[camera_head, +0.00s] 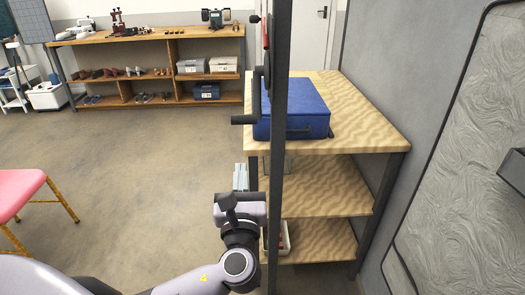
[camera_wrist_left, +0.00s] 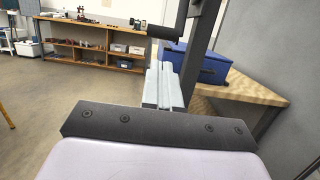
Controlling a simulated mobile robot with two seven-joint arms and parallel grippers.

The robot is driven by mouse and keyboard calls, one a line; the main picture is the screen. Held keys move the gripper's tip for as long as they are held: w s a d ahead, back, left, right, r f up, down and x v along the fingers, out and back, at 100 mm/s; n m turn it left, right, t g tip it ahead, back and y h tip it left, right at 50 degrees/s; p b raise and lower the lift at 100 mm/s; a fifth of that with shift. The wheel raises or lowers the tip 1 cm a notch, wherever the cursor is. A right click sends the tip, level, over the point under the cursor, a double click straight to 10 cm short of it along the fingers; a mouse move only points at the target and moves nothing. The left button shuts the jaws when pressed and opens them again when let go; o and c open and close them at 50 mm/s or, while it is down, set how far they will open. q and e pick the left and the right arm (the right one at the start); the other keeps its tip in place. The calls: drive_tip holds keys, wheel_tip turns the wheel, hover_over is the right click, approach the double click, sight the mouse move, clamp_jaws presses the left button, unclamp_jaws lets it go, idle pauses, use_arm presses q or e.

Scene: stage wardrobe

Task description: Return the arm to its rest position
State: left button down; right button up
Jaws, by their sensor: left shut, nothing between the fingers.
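My left arm comes in from the lower left in the head view. Its left gripper (camera_head: 240,176) is shut and empty, in front of the wooden shelf table (camera_head: 362,120) and just left of a dark upright post (camera_head: 279,190). In the left wrist view the gripper's fingers (camera_wrist_left: 163,88) are together with nothing between them. A blue case (camera_head: 300,108) lies on the table's top behind the post, apart from the gripper. It also shows in the left wrist view (camera_wrist_left: 205,66). My right gripper is in neither view.
A black crank handle (camera_head: 243,119) sticks out left from the post above my gripper. A wooden shelf unit (camera_head: 150,90) with shoes and boxes stands at the back. A pink stool (camera_head: 17,188) is at the left. The floor (camera_head: 140,150) between is clear. A grey wall panel borders the right.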

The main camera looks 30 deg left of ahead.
use_arm(q)
drive_tip(key=s+d+f+n+g+h+p, duration=0.1)
drive_tip(key=s+f+n+g+h, duration=0.15)
drive_tip(key=f, duration=0.35)
drive_tip(key=s+d+f+n+g+h, duration=0.1)
drive_tip(key=d+f+n+h, duration=0.15)
drive_tip(key=f+n, duration=0.2)
drive_tip(key=s+d+f+n+g+h+p, duration=0.1)
drive_tip(key=s+f+n+h, duration=0.15)
drive_tip(key=f, duration=0.45)
drive_tip(key=s+d+f+n+g+h, duration=0.1)
drive_tip(key=s+f+n, duration=0.3)
drive_tip(key=n, duration=0.5)
drive_tip(key=s+d+f+n+g+h+p, duration=0.1)
drive_tip(key=s+d+f+n+h, duration=0.1)
drive_tip(key=s+n, duration=0.5)
drive_tip(key=shift+s+f+n+h, duration=0.4)
drive_tip(key=shift+f+n+h, duration=0.45)
drive_tip(key=shift+n+h, duration=0.25)
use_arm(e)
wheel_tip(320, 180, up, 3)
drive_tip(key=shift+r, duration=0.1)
use_arm(q)
drive_tip(key=shift+g, duration=0.35)
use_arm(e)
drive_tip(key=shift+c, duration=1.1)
use_arm(q)
drive_tip(key=shift+w, duration=0.1)
